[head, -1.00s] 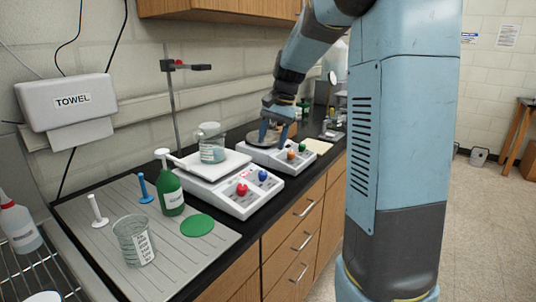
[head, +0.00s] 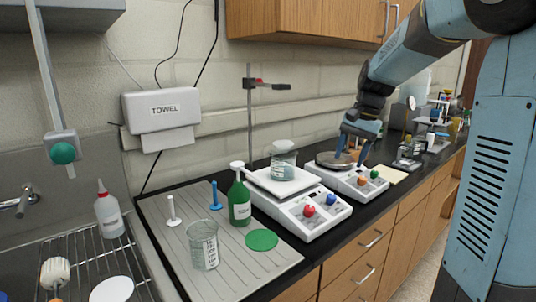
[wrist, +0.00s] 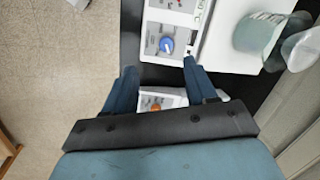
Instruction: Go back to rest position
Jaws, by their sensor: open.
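My gripper (head: 354,150) hangs over the rear white device with a round metal plate (head: 334,161), at the end of my blue arm. Its fingers are apart with nothing held between them; whether they touch the plate is unclear. The fingers also show in the wrist view (wrist: 160,72). There, a white device with a blue knob (wrist: 166,45) lies beyond the fingertips. An orange knob (wrist: 155,106) shows between the fingers.
A glass beaker (head: 284,161) stands on the front white device (head: 300,208). A green bottle (head: 239,200), another beaker (head: 204,245) and two pegs stand on the grooved mat (head: 165,235). A wall cabinet (head: 290,18) hangs above. Clear floor (wrist: 65,70) lies beside the counter.

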